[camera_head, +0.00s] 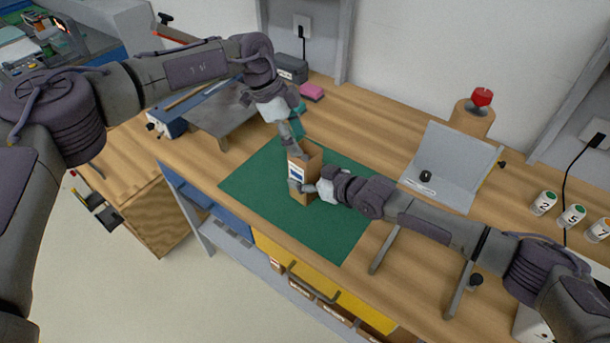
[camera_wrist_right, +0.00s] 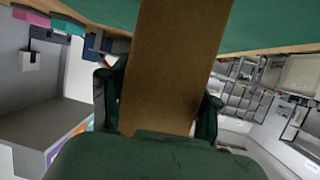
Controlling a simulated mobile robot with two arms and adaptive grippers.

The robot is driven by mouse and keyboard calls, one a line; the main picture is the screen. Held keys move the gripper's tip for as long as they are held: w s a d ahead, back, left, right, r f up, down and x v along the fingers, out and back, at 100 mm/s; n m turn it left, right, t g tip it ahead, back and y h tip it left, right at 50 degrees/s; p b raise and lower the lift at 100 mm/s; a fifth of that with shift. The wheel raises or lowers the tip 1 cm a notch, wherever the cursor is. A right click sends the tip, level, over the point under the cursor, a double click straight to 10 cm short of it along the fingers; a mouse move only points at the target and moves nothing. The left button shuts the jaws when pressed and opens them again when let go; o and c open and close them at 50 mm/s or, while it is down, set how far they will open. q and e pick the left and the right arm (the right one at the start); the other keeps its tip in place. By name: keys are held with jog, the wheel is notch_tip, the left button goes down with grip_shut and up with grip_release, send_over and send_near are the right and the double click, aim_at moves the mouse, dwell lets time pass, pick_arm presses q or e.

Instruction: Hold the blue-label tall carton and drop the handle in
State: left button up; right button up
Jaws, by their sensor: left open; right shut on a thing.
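The tall brown carton with a blue-and-white label (camera_head: 312,167) stands upright on the green mat (camera_head: 252,196) in the head view. Its top appears open. My right gripper (camera_head: 304,188) is shut on the carton from the right side. In the right wrist view, the carton (camera_wrist_right: 165,70) fills the space between the green-padded fingers. My left gripper (camera_head: 293,144) is open, pointing down right at the carton's top opening. Its fingertips overlap the rim in the picture; I cannot tell how far inside they are. I cannot make out the handle; it may be hidden in the carton.
A grey angled stand (camera_head: 453,160) is at the right, with numbered cups (camera_head: 573,215) beyond. Mat space around the carton is clear.

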pick_arm(q)
jog(key=v, duration=1.1)
pick_arm(e)
jog(key=o, duration=1.2)
jog(key=shift+d, duration=0.1)
jog(key=v, duration=1.2)
